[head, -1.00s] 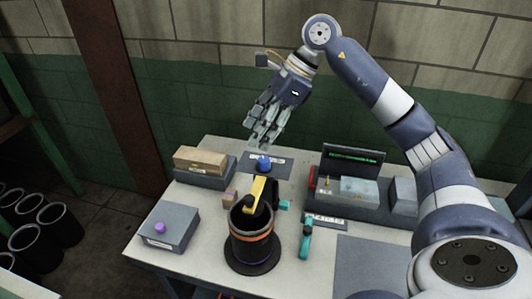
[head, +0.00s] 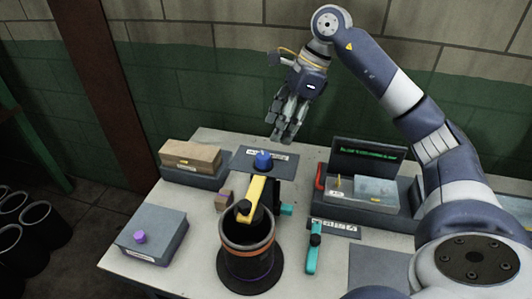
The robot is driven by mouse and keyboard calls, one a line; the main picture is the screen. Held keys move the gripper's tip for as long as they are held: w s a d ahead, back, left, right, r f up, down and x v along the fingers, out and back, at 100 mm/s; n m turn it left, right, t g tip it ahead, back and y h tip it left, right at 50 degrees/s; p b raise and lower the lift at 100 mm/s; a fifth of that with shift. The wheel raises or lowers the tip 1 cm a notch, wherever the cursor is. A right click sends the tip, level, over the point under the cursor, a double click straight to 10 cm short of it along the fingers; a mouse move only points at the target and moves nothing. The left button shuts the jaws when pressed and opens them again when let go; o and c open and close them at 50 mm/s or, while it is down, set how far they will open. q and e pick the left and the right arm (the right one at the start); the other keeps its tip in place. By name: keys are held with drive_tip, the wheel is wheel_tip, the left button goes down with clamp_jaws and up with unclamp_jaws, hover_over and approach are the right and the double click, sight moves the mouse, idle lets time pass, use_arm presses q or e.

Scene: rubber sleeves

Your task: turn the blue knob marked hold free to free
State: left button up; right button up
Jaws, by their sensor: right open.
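The blue knob (head: 263,160) stands on a dark grey plate (head: 284,168) with a white label strip, towards the back of the table. The label's lettering is too small to read here. My right gripper (head: 281,138) hangs with its fingers pointing down, above and slightly to the right of the knob. It is open and empty, and apart from the knob. My left gripper is not in the picture.
A black cylinder (head: 249,262) with a yellow arm (head: 252,200) stands in front of the knob. A grey box with a purple knob (head: 140,237) is at left. A cardboard box (head: 190,155), a teal-handled tool (head: 313,255) and a unit with a screen (head: 368,153) stand nearby.

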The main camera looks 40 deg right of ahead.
sight(265, 155)
drive_tip(key=p+x, duration=0.2)
drive_tip(key=x, duration=0.6)
drive_tip(key=shift+s+a, duration=0.1)
drive_tip(key=shift+a, duration=0.1)
drive_tip(key=shift+a+f, duration=0.2)
drive_tip(key=shift+f, duration=0.25)
drive_tip(key=c, duration=1)
